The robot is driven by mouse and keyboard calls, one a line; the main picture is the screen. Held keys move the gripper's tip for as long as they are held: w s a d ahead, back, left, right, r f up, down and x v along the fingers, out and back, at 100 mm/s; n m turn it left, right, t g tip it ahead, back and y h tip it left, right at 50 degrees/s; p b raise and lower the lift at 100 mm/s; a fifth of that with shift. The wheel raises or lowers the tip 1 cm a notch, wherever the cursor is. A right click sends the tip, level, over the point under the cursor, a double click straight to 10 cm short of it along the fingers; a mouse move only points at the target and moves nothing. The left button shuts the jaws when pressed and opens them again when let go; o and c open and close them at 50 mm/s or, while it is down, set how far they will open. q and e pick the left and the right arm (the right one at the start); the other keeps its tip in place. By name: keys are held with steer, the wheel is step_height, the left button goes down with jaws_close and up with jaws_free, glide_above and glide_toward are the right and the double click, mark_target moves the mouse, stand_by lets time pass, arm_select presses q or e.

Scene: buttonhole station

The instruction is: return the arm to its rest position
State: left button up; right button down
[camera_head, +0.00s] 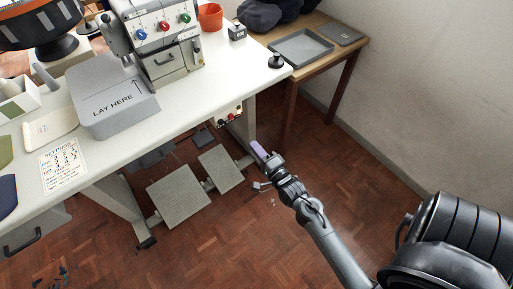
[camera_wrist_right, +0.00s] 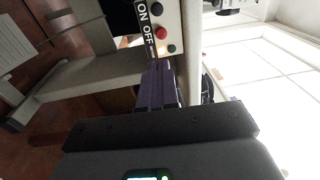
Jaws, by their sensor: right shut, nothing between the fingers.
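My right arm reaches in from the lower right in the head view. Its gripper (camera_head: 258,150) has purple fingers and is in front of the white sewing table (camera_head: 205,90), over the floor beside the table leg. The switch box also shows under the table edge in the head view (camera_head: 229,117). I cannot tell whether the fingers touch it. My left gripper cannot be made out in the head view.
A sewing machine (camera_head: 165,35) and a grey "LAY HERE" block (camera_head: 112,98) stand on the table. Pedals (camera_head: 179,196) sit below it. A wooden side table (camera_head: 345,55) holds a grey tray (camera_head: 300,47). The floor (camera_head: 230,245) in front is mostly clear.

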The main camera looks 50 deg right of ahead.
steer(key=s+a+r+n+g+y+p, duration=0.25)
steer(key=a+r+n+p, duration=0.2)
steer(key=r+p, duration=0.35)
steer(key=s+a+r+n+g+y+p, duration=0.1)
steer(key=a+r+n+y+p, duration=0.25)
steer(key=a+r+p, duration=0.35)
steer(key=s+a+n+g+h+p, duration=0.1)
steer(key=s+a+n+g+p, duration=0.3)
steer(key=s+n+g, duration=0.85)
step_height(320, 180, up, 39)
steer(key=s+n+t+p, duration=0.1)
steer(key=s+n+p, duration=0.1)
steer(key=p, duration=3.5)
steer(key=shift+s+a+f, duration=0.15)
steer(key=shift+s+f, duration=0.05)
steer(key=shift+s, duration=0.05)
